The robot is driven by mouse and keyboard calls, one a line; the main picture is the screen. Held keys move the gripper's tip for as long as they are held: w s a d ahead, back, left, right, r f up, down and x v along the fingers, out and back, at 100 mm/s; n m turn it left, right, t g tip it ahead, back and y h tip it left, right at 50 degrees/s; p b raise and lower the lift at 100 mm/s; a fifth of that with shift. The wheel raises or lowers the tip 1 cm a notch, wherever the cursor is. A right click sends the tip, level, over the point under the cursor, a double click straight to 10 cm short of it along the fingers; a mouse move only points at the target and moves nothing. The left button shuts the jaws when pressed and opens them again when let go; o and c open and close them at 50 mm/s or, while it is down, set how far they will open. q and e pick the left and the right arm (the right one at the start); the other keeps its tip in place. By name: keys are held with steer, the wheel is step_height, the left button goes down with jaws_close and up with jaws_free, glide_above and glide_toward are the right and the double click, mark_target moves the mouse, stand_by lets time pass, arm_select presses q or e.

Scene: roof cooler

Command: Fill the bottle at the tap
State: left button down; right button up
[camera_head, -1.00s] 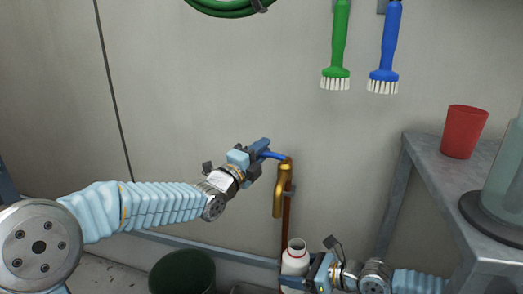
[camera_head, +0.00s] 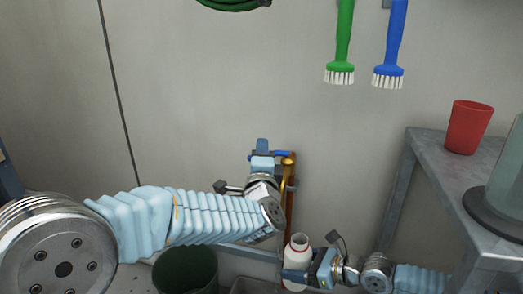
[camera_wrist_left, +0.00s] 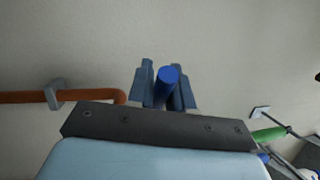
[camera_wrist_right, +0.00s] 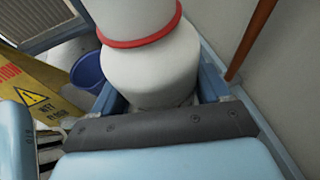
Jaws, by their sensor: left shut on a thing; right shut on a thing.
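The brass tap (camera_head: 286,177) sits on a copper pipe on the wall, partly hidden behind my left wrist. Its blue handle (camera_head: 282,153) also shows in the left wrist view (camera_wrist_left: 167,84), between the fingers. My left gripper (camera_head: 262,152) is shut on this handle. The white bottle (camera_head: 297,255) with a red ring near its neck stands upright below the tap. My right gripper (camera_head: 300,275) is shut around the bottle's body, which fills the jaws in the right wrist view (camera_wrist_right: 155,72). I cannot make out any water or the bottle's inside.
A grey metal table (camera_head: 430,150) at right bears a red cup (camera_head: 468,126) and a clear vessel. A dark green bin (camera_head: 185,270) stands low at left. Green (camera_head: 341,45) and blue (camera_head: 392,45) brushes hang above. A yellow warning sign (camera_wrist_right: 45,92) stands near the right gripper.

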arm_select(q)
steer(key=shift+s+d+y, duration=0.1)
steer(key=shift+s+y, duration=0.05)
steer(key=shift+y, duration=0.15)
steer(key=c, duration=1.1)
jaws_free()
steer(key=v, duration=1.2)
steer(key=shift+n, duration=0.3)
